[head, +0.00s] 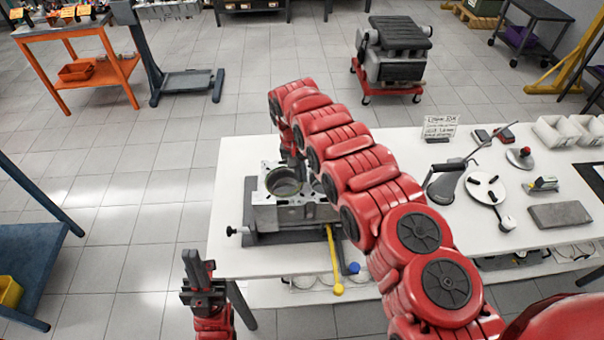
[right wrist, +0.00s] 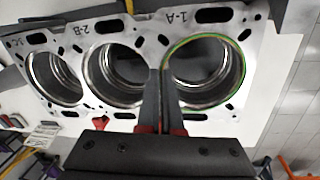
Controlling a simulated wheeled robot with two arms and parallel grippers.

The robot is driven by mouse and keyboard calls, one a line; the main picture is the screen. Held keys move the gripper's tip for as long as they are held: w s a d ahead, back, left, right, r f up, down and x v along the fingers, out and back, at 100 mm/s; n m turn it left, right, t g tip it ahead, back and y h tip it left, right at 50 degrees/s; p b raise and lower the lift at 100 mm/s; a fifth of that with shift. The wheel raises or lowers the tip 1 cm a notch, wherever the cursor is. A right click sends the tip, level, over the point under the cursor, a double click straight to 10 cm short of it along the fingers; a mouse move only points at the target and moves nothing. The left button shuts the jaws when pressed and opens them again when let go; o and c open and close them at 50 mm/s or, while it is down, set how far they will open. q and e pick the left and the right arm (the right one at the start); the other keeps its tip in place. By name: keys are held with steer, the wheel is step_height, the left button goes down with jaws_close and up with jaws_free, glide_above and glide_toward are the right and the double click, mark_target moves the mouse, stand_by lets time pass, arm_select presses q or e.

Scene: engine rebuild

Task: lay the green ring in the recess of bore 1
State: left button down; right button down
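The green ring (right wrist: 243,66) shows in the right wrist view as a thin green circle along the rim of bore 1 (right wrist: 205,72), the bore beside the mark 1-A. It looks level with the rim; whether it is fully seated I cannot tell. The engine block (head: 292,212) stands on the white table in the head view. My right gripper (right wrist: 162,72) points down at the block between bore 1 and bore 2 (right wrist: 115,72). My left gripper (head: 203,272) is away from the block, left of the table.
To the right lie a round white plate with black knobs (head: 485,187), a grey slab (head: 560,215) and white bins (head: 556,131).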

steer(key=shift+f+b, duration=0.2)
steer(key=shift+b, duration=0.2)
stand_by(0.6)
steer(key=c, duration=1)
jaws_free()
steer(key=shift+r, duration=0.2)
steer(key=shift+r+p, duration=0.3)
steer(key=shift+r, duration=2.5)
